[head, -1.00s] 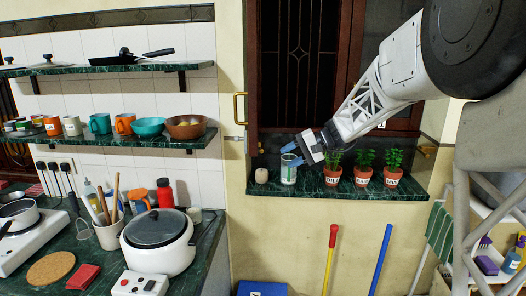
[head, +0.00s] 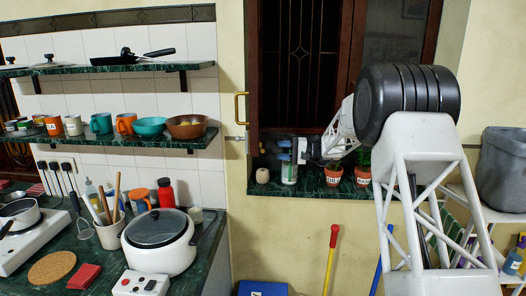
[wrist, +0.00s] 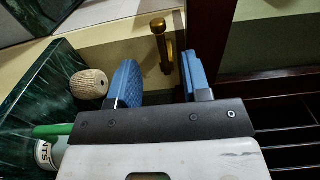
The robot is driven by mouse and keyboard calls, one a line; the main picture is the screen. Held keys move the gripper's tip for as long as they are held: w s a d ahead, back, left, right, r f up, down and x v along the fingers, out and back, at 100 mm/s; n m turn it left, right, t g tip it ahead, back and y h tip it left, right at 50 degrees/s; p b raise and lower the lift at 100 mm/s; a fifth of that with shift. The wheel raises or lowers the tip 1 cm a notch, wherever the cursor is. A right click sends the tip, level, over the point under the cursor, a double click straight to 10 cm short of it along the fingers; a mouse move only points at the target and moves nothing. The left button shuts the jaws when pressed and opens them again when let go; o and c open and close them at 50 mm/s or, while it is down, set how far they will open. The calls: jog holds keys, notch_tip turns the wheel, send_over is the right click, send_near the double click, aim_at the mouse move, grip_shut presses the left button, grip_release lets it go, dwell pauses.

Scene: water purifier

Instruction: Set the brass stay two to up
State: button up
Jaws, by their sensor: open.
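A brass piece (wrist: 166,45) with a rounded end shows in the wrist view, beyond the gap between my fingers and apart from them. In the head view a brass D-shaped handle (head: 237,108) stands on the left of the dark window frame, and a small horizontal metal fitting (head: 235,138) sits below it. I cannot tell which of these is stay two, nor its present setting. My gripper (head: 278,151) is open and empty in front of the window, right of and below the handle. Its blue fingers also show in the wrist view (wrist: 160,75).
Below my gripper on the green sill (head: 310,187) stand a glass (head: 289,174), a beige ball-like object (head: 262,175) and potted plants (head: 333,176). The glass, with something green, also shows close to my gripper in the wrist view (wrist: 44,153). Dark window bars (head: 297,60) lie behind.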

aim_at(263, 148)
dwell(0.4)
jog(key=shift+a, duration=3.9)
grip_shut()
